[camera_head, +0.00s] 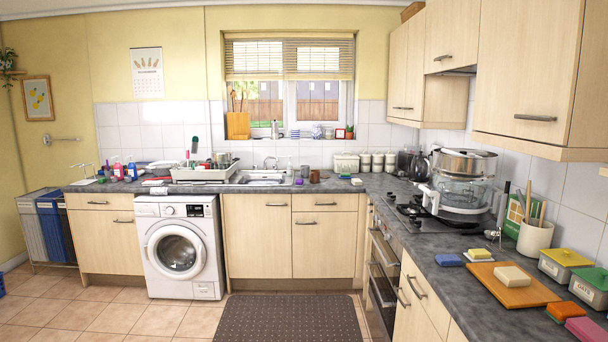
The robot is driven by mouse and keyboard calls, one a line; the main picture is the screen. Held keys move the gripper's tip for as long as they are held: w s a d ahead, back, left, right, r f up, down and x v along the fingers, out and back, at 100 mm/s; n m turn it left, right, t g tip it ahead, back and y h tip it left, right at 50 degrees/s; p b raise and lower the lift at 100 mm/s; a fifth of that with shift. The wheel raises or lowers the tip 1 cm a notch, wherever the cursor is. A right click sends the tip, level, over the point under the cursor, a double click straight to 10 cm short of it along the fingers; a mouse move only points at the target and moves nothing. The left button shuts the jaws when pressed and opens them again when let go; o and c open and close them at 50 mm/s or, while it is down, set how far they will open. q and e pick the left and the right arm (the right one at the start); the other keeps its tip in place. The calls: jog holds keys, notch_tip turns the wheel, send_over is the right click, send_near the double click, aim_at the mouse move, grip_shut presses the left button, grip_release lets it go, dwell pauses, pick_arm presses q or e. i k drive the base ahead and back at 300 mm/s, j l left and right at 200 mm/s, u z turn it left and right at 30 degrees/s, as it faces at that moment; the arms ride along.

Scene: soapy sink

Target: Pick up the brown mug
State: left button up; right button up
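A small brown mug (314,176) stands on the dark grey countertop at the back, just right of the sink (263,178). It looks small and far off in the head view. A greyish cup-like item (305,171) stands close beside it on the left, and I cannot tell if they touch. Neither of my grippers shows in this view.
A dish rack (205,174) stands left of the sink. Below are a washing machine (178,248) and a dark floor mat (290,318). The right counter holds a hob (412,208), a glass steamer (464,190) and a cutting board (512,290).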

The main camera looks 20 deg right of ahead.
aim_at(314, 176)
jog(key=i+z, duration=0.2)
jog(key=i, duration=1.7)
jog(key=i+z, duration=0.1)
jog(key=i, duration=0.35)
jog(key=i+j+z, duration=0.15)
jog(key=i, duration=0.35)
jog(key=i+j+z, duration=0.1)
jog(key=i, duration=0.35)
jog(key=i+j+z, duration=0.1)
jog(key=i, duration=0.35)
jog(key=j, duration=0.05)
